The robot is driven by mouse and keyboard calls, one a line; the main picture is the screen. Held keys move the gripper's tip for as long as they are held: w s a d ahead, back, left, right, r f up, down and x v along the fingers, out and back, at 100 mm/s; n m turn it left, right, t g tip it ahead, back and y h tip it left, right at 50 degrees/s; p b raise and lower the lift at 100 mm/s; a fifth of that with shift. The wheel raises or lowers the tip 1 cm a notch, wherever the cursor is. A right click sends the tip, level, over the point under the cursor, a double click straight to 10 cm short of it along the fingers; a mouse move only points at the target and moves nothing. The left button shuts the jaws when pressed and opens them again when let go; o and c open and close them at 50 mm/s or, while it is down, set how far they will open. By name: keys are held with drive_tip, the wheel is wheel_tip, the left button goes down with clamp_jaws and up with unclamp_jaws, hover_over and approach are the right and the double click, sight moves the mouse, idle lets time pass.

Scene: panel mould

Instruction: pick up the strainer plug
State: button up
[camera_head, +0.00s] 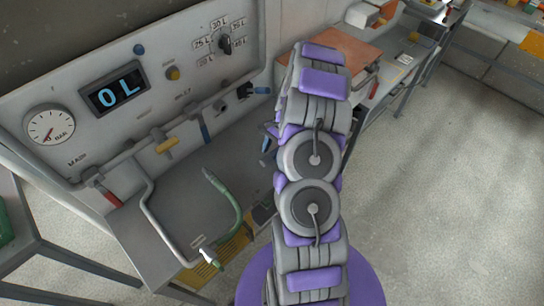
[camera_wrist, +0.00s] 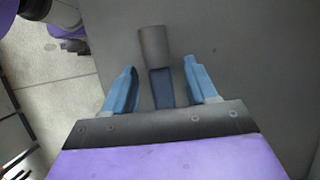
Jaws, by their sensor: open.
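In the wrist view, what looks like the strainer plug is a short piece with a grey-brown cylindrical end (camera_wrist: 155,46) and a dark blue part (camera_wrist: 161,88). It lies on or just above a plain grey surface. My gripper (camera_wrist: 161,65) is open, with one blue finger on each side of the piece and visible gaps between. The piece's near end is hidden by the gripper body. In the head view my arm hides most of this spot; only small blue parts of my gripper (camera_head: 268,144) show beside the arm.
A panel holds a pressure gauge (camera_head: 49,127), a display (camera_head: 115,88) reading 0 L and a litre dial (camera_head: 225,43). Pipes with red, yellow (camera_head: 166,145) and blue handles run below. A green hose (camera_head: 235,213) curves over the grey bench (camera_head: 150,250). Open floor lies right.

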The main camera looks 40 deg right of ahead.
drive_tip(key=shift+c, duration=0.2)
drive_tip(key=shift+d, duration=0.1)
clamp_jaws()
drive_tip(key=shift+r, duration=0.2)
